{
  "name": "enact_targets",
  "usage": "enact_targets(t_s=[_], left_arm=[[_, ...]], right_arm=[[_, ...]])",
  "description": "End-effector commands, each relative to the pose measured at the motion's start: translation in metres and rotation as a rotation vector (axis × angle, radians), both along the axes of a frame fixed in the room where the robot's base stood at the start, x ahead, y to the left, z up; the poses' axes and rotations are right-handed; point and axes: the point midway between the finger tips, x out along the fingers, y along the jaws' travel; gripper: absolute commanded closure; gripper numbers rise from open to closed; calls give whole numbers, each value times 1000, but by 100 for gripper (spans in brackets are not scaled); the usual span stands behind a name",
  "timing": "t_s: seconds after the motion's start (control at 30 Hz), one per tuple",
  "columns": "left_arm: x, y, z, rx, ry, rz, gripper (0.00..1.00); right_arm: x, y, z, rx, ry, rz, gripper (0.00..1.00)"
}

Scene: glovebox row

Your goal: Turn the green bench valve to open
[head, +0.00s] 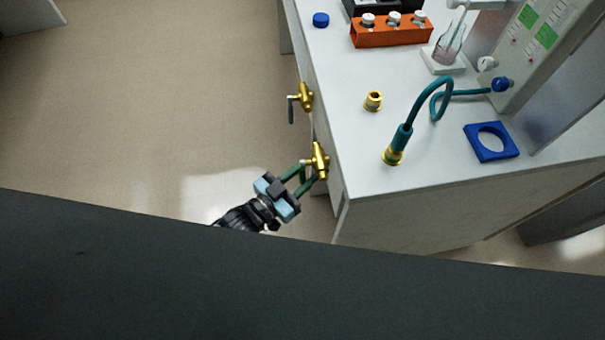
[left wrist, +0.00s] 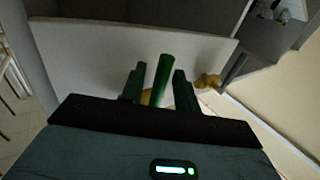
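The green bench valve has a brass body (head: 320,160) on the bench's left side, close to its near corner. In the left wrist view its green handle (left wrist: 161,78) stands between my two finger tips, with a visible gap on each side. Some brass shows low behind the fingers. My left gripper (head: 301,178) reaches in from the lower left in the head view, its fingers at the valve. It is open around the handle and does not look closed on it. The handle is hard to separate from the green fingers in the head view. My right gripper is not in view.
A second brass valve (head: 306,97) with a dark grey handle (head: 291,112) sits farther along the same side. On the bench top (head: 350,130) are a teal hose (head: 411,118), a brass fitting (head: 373,101), a blue square ring (head: 473,145) and an orange rack (head: 391,37). Floor is clear at left.

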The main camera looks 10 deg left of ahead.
Motion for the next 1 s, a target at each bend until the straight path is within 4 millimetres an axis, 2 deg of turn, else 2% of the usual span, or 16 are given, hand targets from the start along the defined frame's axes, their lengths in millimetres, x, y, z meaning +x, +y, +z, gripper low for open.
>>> enact_targets(t_s=[0.2, 0.43, 1.0], left_arm=[[0, 0, 0, 0, 0, 0, 70], [0, 0, 0, -1, -1, 0, 100], [7, -1, 2, -18, 53, -1, 100]], right_arm=[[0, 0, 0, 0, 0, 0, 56], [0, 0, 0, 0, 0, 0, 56], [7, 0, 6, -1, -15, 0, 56]])
